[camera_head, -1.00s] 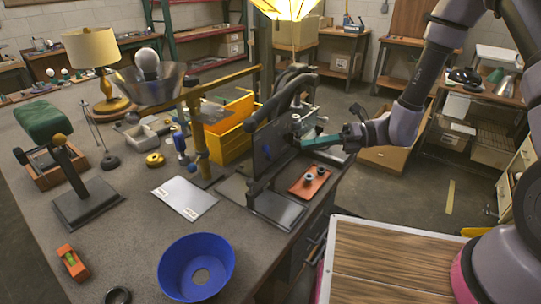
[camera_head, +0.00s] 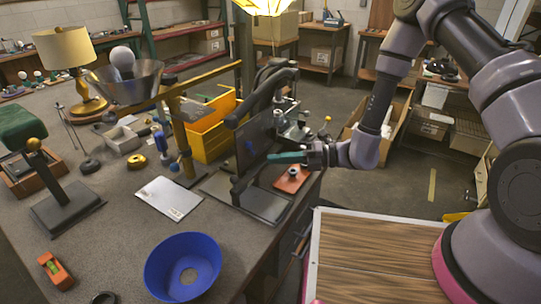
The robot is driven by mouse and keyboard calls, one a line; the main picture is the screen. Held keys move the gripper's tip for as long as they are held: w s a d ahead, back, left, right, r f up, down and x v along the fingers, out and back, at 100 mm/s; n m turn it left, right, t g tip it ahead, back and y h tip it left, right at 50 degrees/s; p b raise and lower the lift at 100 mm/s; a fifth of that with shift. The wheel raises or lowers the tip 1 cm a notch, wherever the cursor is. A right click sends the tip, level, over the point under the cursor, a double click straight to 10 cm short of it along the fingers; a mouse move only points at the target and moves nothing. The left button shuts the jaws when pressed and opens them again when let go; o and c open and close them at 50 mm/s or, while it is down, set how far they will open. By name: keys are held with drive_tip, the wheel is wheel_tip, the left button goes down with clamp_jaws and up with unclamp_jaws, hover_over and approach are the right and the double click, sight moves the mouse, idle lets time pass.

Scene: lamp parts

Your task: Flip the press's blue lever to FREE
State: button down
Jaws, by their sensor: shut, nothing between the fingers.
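The press (camera_head: 268,112) is a dark frame with a curved top arm and an upright dark plate, standing near the bench's right edge. A small blue piece (camera_head: 250,146) shows on the plate's left face. It may be the blue lever, but its setting and any FREE marking are too small to read. My gripper (camera_head: 270,158) has teal fingers and is shut and empty. It comes in from the right, with its fingertips close to the right side of the plate. I cannot tell whether they touch the press.
A red-orange block (camera_head: 291,179) with small metal parts sits just below my gripper. A yellow bin (camera_head: 212,130) and a brass post (camera_head: 181,135) stand left of the press. A white card (camera_head: 169,198) and a blue bowl (camera_head: 182,267) lie in front.

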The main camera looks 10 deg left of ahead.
sight(249, 142)
drive_tip(key=r+x, duration=0.1)
drive_tip(key=x, duration=0.8)
drive_tip(key=shift+w+d, duration=0.3)
drive_tip(key=shift+w, duration=0.7)
drive_tip(key=shift+w+d, duration=0.25)
drive_tip(key=shift+w, duration=0.8)
drive_tip(key=shift+w+d+r+m+y, duration=0.25)
drive_tip(key=shift+w+m+y, duration=0.25)
drive_tip(key=shift+m, duration=0.4)
drive_tip(key=shift+w+d+r+m+y, duration=0.15)
drive_tip(key=shift+w+m+y, duration=0.2)
drive_tip(key=shift+m, duration=0.25)
drive_tip(key=shift+w+d+r+m+y, duration=0.15)
drive_tip(key=shift+w+m+y, duration=0.2)
drive_tip(key=shift+m, duration=0.25)
drive_tip(key=m, duration=0.1)
drive_tip(key=w+m+y, duration=0.1)
drive_tip(key=w+m, duration=0.1)
drive_tip(key=shift+d+r+m+y, duration=0.1)
drive_tip(key=shift+d+m+y, duration=0.15)
drive_tip(key=shift+m+y, duration=0.15)
drive_tip(key=shift+w+d+m+t+y, duration=0.2)
drive_tip(key=shift+w+m+t+y, duration=0.3)
drive_tip(key=shift+m, duration=0.55)
drive_tip(key=shift+w+d+m+t+y, duration=0.15)
drive_tip(key=shift+w+m+t+y, duration=0.35)
drive_tip(key=shift+m, duration=0.55)
drive_tip(key=shift+s, duration=0.1)
